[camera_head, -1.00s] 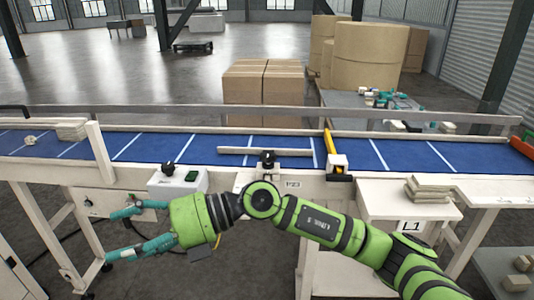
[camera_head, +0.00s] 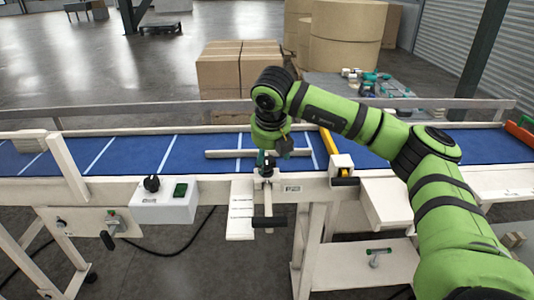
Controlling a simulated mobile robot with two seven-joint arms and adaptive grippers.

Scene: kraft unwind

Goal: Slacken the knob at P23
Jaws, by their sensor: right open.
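The P23 label (camera_head: 293,189) is on the conveyor's white front rail. Just left of it is a small clamp with a dark knob (camera_head: 266,171), mostly hidden by my gripper. A pale guide bar (camera_head: 220,154) lies on the blue belt behind the gripper. My left gripper is not in view.
A white box with a black dial and green button (camera_head: 180,190) stands at left. A white marked plate (camera_head: 240,210) and a black handle (camera_head: 269,222) hang below the rail. A yellow arm (camera_head: 330,148) stands right of the gripper. Cartons (camera_head: 220,72) stand beyond the conveyor.

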